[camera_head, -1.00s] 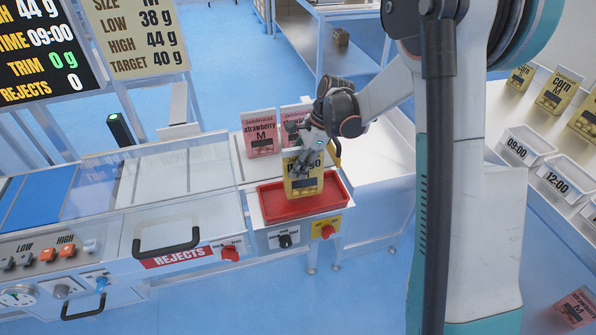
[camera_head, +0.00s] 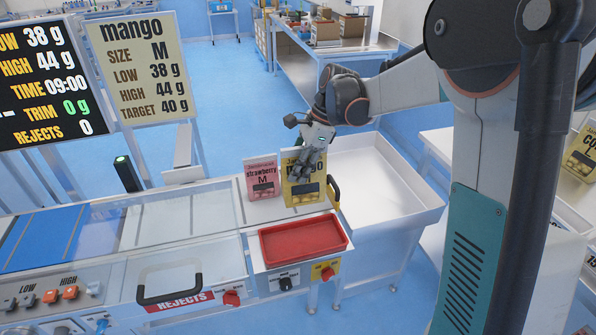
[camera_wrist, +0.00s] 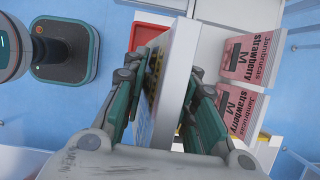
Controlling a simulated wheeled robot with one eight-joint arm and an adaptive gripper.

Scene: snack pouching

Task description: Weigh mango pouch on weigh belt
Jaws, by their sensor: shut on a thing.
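The yellow mango pouch (camera_head: 304,192) is upright behind the red tray in the head view. My gripper (camera_head: 308,165) is shut on its upper part and covers some of its label. In the wrist view the pouch (camera_wrist: 176,85) is seen edge-on between both fingers of my gripper (camera_wrist: 165,95). I cannot tell whether its bottom touches the surface behind the tray. The conveyor line lies to the left, with a blue belt (camera_head: 42,238) and a pale belt section (camera_head: 160,218); which is the weigh belt is not marked.
A pink strawberry pouch (camera_head: 262,178) stands just left of the mango pouch; the wrist view shows two strawberry pouches. The red tray (camera_head: 302,238) looks empty. A rejects bin with a black handle (camera_head: 170,290) is at front left. A screen (camera_head: 137,70) reads mango, target 40 g.

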